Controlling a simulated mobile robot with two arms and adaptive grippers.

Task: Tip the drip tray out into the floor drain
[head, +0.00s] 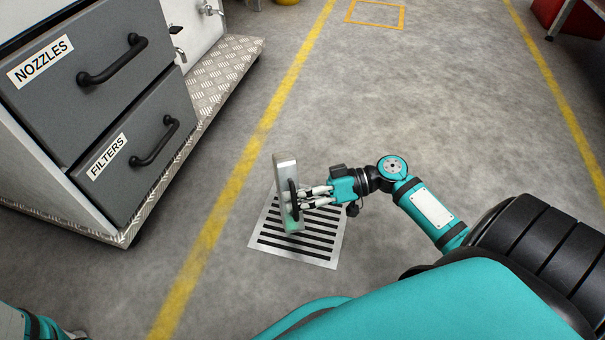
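My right gripper (312,197) is shut on the black side handle of the metal drip tray (286,168). The tray is turned up on its side, steeply tilted, and its lower end is over the floor drain (318,250). A greenish tint shows at the tray's lower end; I cannot tell if it is liquid. The drain is a square metal grate with dark slots set in the floor; the tray and gripper cover part of it. My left gripper (75,335) shows only partly at the bottom left corner, and its fingers are cut off by the frame.
A grey drawer cabinet with a "NOZZLES" drawer (90,72) and a "FILTERS" drawer (140,155) stands at left on a checker-plate base (225,75). Yellow lines (235,170) mark the floor. A red object (570,15) is at the top right. The floor right of the drain is clear.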

